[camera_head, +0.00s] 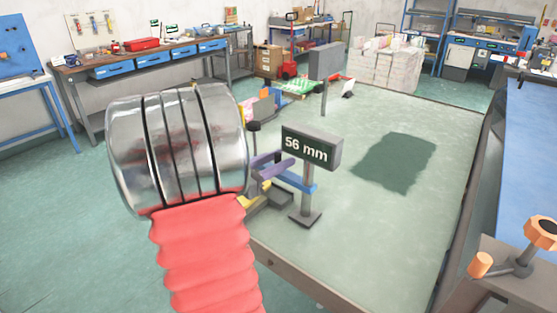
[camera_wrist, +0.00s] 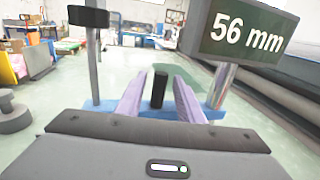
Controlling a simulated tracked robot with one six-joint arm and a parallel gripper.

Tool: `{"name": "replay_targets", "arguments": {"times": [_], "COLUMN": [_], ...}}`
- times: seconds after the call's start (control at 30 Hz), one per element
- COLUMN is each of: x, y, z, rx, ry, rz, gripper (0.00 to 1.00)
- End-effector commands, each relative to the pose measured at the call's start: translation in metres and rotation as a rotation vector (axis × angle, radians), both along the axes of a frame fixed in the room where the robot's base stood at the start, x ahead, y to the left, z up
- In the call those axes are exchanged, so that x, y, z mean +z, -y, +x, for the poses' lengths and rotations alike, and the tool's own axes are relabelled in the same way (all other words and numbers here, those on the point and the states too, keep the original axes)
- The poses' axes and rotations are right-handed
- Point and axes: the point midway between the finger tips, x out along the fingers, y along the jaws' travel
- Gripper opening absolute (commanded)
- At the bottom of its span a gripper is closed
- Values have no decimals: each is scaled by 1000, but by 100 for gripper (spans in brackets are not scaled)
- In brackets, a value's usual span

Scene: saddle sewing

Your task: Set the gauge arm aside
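The gauge shows a grey display box (camera_head: 311,150) reading "56 mm" on a grey post with a flat foot. A blue bar (camera_head: 300,179) crosses at that post, which I take as the gauge arm; it also shows in the wrist view (camera_wrist: 100,107). A short black upright peg (camera_wrist: 160,88) stands at the bar's middle. My gripper (camera_wrist: 158,93) is open, its two purple fingers on either side of the peg with gaps visible. In the head view, my gripper (camera_head: 268,166) is at the bar's left part, partly hidden by my arm.
A black-capped post (camera_wrist: 88,50) stands left of the fingers, and the display box (camera_wrist: 242,32) overhangs at right. A blue-topped bench (camera_head: 530,150) with an orange knob (camera_head: 541,233) lies at the right. The pale green surface (camera_head: 400,220) right of the gauge is largely clear.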

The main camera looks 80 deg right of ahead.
Motion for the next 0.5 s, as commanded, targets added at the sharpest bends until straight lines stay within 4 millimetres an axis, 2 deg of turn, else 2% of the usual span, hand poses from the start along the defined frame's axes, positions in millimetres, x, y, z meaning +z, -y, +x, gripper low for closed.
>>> {"name": "replay_targets", "arguments": {"times": [0.2,0.5], "x": [0,0], "y": [0,0], "z": [0,1], "rx": [1,1], "ry": [0,0], "rz": [0,0], "gripper": [34,13]}}
